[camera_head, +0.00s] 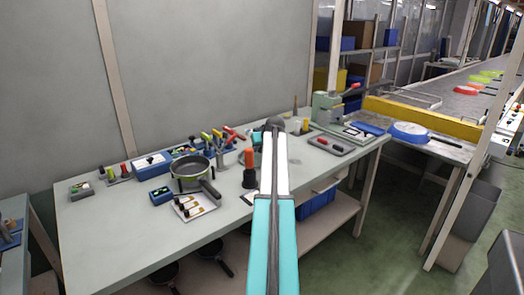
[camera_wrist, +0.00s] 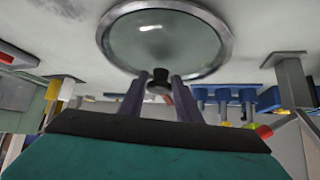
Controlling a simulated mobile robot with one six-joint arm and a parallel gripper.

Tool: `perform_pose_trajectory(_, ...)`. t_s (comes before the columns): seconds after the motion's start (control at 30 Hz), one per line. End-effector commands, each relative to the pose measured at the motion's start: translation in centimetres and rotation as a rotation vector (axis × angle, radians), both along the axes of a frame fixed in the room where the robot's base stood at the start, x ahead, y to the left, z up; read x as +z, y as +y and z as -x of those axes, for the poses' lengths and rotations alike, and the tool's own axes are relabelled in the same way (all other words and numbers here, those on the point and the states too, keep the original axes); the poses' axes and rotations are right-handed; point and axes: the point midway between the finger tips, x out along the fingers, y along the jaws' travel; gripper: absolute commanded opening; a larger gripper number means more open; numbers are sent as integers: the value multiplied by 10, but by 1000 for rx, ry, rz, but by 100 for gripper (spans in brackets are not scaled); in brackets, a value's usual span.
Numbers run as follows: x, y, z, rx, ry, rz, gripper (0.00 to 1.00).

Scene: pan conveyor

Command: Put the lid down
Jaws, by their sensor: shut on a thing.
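The lid (camera_wrist: 165,35) is a round glass disc with a grey metal rim and a dark knob (camera_wrist: 158,80). It fills the upper middle of the wrist view. My gripper (camera_wrist: 160,92) is shut on the knob, one finger on each side. The pale bench surface shows around the rim; I cannot tell whether the lid touches it. In the head view my arm runs up the middle over the bench, and I cannot make out the lid there. A pan (camera_head: 190,168) with a dark handle stands on the bench left of my arm.
The bench (camera_head: 110,245) holds a tray of small parts (camera_head: 196,207), a blue box (camera_head: 152,163), upright coloured-handled tools (camera_head: 217,138) and an orange-topped stand (camera_head: 249,168). A green press (camera_head: 326,106) stands right. The bench's front left is bare.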

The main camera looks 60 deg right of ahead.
Motion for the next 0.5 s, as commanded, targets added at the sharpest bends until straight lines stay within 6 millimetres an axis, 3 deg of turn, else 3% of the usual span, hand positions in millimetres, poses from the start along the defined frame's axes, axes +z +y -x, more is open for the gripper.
perform_pose_trajectory(0.37, 33, -1, -1, 0, -2, 4, 0)
perform_pose_trajectory(0.5, 32, 6, 14, -1, -2, 1, 0)
